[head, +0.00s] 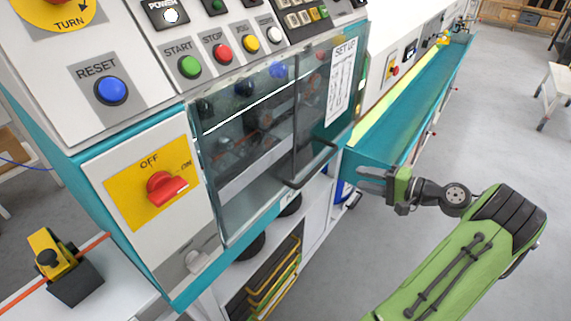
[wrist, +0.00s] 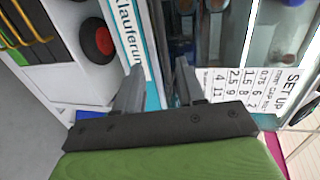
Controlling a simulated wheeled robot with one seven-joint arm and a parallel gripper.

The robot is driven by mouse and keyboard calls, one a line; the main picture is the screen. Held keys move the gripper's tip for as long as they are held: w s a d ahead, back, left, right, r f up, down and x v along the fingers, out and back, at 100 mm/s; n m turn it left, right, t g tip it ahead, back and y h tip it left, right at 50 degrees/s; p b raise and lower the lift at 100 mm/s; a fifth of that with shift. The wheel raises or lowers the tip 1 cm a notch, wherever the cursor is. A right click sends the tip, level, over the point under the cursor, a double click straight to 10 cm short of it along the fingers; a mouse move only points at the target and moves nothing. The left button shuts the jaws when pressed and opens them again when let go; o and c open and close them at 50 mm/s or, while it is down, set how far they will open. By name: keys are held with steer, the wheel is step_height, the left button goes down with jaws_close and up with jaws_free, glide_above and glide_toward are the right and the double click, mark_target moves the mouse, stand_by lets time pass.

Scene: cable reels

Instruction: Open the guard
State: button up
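The guard (head: 247,140) is a clear panel on the front of the machine, with dark edges, and it looks closed. Its dark bar handle (head: 311,167) sticks out near the lower right. My gripper (head: 363,184) is to the right of the handle and apart from it in the head view, fingers pointing left at the machine. In the wrist view my gripper (wrist: 157,66) is open, with nothing clearly held between its fingers. The guard's clear pane (wrist: 212,40) shows there beyond the right finger. I cannot tell the handle from the dark edges there.
A SET UP sheet (head: 341,82) is on the guard's right part. A red rotary switch (head: 166,188) and a blue reset button (head: 111,90) are left of it. A teal trough (head: 415,100) runs away behind my gripper.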

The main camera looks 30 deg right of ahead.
mark_target(320, 164)
steer(key=shift+t, duration=0.3)
steer(key=b+x, duration=0.3)
steer(key=x, duration=1.2)
steer(key=shift+d+f, duration=0.15)
steer(key=shift+c, duration=0.3)
jaws_close()
